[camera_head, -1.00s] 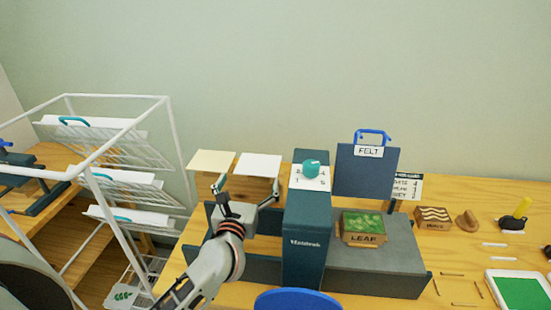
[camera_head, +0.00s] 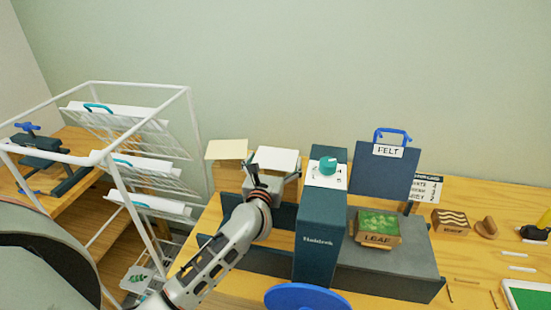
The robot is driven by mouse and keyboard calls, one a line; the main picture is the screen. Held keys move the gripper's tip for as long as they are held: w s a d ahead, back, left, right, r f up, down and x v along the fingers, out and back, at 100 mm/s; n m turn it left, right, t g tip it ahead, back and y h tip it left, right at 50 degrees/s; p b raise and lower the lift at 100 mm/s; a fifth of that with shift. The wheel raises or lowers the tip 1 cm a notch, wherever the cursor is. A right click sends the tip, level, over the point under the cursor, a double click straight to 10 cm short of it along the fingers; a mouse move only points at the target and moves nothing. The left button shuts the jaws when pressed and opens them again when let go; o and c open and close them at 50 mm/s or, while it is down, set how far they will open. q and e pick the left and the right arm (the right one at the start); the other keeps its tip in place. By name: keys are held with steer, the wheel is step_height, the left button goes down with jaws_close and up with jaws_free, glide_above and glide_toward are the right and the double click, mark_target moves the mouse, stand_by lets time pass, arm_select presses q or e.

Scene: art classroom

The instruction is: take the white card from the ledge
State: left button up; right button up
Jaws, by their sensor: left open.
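The white card (camera_head: 276,158) lies flat on top of a wooden ledge (camera_head: 289,185) at the back of the table, just right of a cream card (camera_head: 227,149) on a like block. My left gripper (camera_head: 275,176) is open, its two fingers spread in front of the white card's near edge. The left finger overlaps the card's left corner in the picture; I cannot tell whether it touches. Nothing shows between the fingers. My right gripper is not in view.
A dark blue press (camera_head: 319,233) with a teal knob (camera_head: 328,165) stands close on the right. A white wire rack (camera_head: 146,85) stands on the left.

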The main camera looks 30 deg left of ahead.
arm_select(q)
steer(key=c, duration=0.5)
steer(key=shift+o, duration=0.2)
steer(key=shift+r, duration=0.1)
